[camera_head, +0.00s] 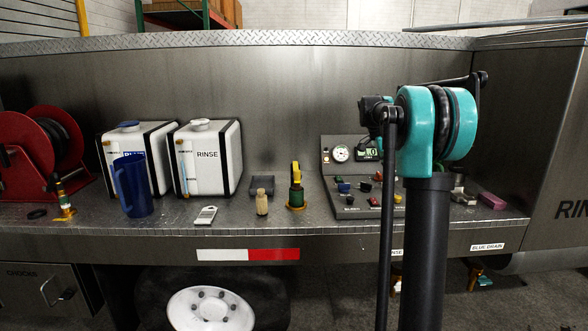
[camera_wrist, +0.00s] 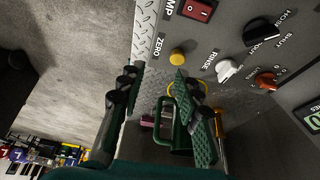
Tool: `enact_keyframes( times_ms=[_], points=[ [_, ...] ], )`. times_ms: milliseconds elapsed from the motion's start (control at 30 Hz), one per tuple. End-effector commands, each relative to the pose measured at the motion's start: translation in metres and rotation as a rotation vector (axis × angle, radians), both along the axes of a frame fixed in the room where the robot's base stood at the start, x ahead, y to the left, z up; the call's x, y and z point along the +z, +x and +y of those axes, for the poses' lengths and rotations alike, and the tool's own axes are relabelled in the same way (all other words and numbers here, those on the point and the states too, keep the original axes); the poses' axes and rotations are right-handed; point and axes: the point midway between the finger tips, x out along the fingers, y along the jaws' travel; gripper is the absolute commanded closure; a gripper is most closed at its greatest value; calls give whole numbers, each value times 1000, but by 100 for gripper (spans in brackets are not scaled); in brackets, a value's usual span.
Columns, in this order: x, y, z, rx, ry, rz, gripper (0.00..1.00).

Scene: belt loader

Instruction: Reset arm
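In the wrist view my gripper (camera_wrist: 155,78) has its two dark green fingers spread apart. No held thing can be made out between the fingertips. A green piece with a loop handle (camera_wrist: 168,122) shows between and below the fingers, and I cannot tell how far from them it is. The control panel (camera_wrist: 240,50) fills the upper right of the wrist view, with a red switch, a yellow button and knobs. In the head view my arm stands upright at right with a teal joint, in front of part of the panel (camera_head: 342,211); my gripper cannot be made out there.
On the metal deck (camera_head: 120,222) stand a red hose reel (camera_head: 25,160), a blue pitcher (camera_head: 131,190), two white tanks, one a RINSE tank (camera_head: 222,177), a grey handheld device (camera_head: 206,215), a tan bottle (camera_head: 262,203) and a green-yellow fitting (camera_head: 296,192). A pink block (camera_head: 492,202) lies at right.

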Motion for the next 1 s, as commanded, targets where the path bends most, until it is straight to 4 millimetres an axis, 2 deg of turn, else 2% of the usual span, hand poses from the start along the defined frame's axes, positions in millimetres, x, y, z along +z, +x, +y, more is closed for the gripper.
enact_keyframes(
  times_ms=[367, 567, 667, 767, 1000],
  points=[
    [-28, -39, 25, 208, 40, 22, 66],
    [-56, -80, 46, 401, 67, 35, 66],
    [-80, -114, 62, 546, 81, 41, 66],
    [-109, -156, 81, 716, 92, 43, 66],
    [-182, -265, 121, 1118, 80, 30, 66]
  ],
)
